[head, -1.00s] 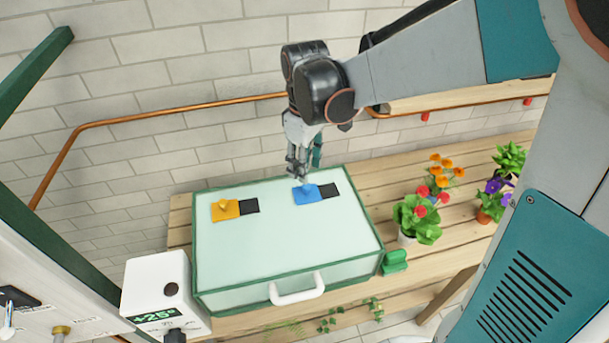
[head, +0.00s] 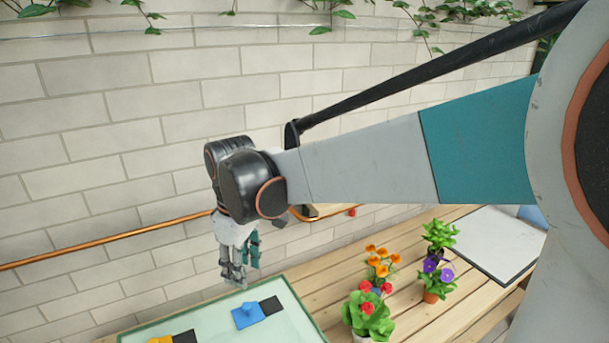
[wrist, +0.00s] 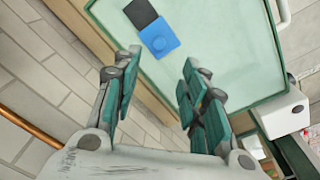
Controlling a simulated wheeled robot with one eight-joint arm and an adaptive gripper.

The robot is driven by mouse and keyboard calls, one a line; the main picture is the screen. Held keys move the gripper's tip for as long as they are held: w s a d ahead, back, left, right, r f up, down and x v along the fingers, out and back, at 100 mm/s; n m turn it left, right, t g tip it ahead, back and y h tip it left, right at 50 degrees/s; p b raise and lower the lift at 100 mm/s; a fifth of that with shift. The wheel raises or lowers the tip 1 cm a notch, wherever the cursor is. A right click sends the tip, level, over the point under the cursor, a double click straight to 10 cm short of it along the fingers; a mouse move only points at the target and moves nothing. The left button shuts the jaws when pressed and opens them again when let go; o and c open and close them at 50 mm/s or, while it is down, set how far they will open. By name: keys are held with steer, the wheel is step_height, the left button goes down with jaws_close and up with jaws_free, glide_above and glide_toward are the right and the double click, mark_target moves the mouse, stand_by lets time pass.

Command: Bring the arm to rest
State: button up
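My gripper (head: 238,277) hangs from the arm above the back edge of the green-framed glass-topped box (head: 300,322), apart from it. In the wrist view my gripper (wrist: 157,85) has its two teal fingers spread, with nothing between them. A blue piece with a knob (head: 247,315) lies on the lid beside a black square (head: 271,305). The blue piece (wrist: 158,38) and black square (wrist: 140,13) also show in the wrist view, beyond the fingertips. A yellow piece (head: 160,340) is partly cut off at the bottom of the head view.
Potted plants with red (head: 367,318), orange (head: 379,265) and purple (head: 434,278) flowers stand on the slatted wooden bench (head: 420,315), right of the box. A copper pipe (head: 110,239) runs along the brick wall. A white device (wrist: 284,115) stands beside the box.

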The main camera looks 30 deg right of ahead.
steer(key=s+d+f+m+t+b, duration=0.2)
steer(key=s+m+t, duration=0.1)
steer(key=s, duration=0.4)
steer(key=s+d+f+m+t+b, duration=0.1)
steer(key=s+d+m+t+b, duration=0.1)
steer(key=s+m, duration=0.3)
steer(key=shift+s+d+f+t+b, duration=0.4)
steer(key=shift+s+d+t, duration=0.35)
steer(key=shift+s, duration=0.3)
